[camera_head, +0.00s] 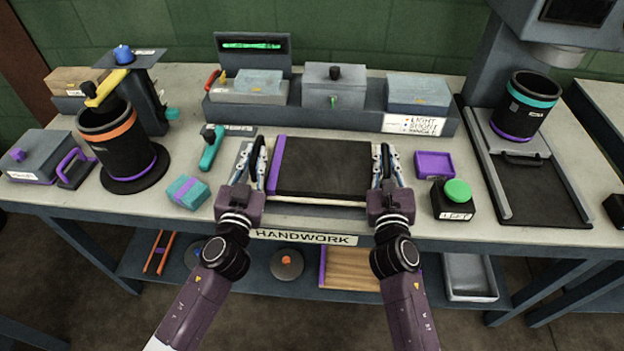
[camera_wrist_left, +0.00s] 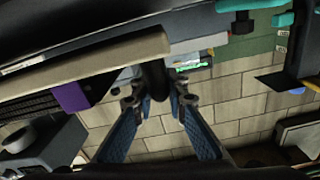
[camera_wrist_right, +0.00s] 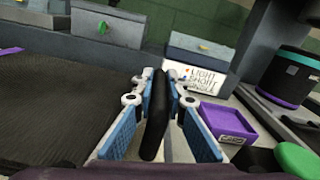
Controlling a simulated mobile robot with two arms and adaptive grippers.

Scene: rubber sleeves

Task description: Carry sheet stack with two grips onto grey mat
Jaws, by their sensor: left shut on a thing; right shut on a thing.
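The sheet stack (camera_head: 325,168) is a dark, flat rectangular slab with a purple strip along its left side and a pale lower front edge. It lies level between my grippers, over the bench's front middle. My left gripper (camera_head: 258,160) is shut at its left side and my right gripper (camera_head: 385,160) at its right side. A black piece sits between the fingers in the left wrist view (camera_wrist_left: 157,80) and right wrist view (camera_wrist_right: 156,115). I cannot tell whether the stack touches the bench. No grey mat is clearly distinguishable; a dark grey panel (camera_head: 535,190) lies between rails at right.
A purple tray (camera_head: 435,165) and a green-topped button (camera_head: 457,192) stand right of my right gripper. A teal block (camera_head: 186,192) and teal-handled tool (camera_head: 211,148) are at left. A grey rack (camera_head: 360,122) with boxes runs behind. A black bucket (camera_head: 120,140) stands far left.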

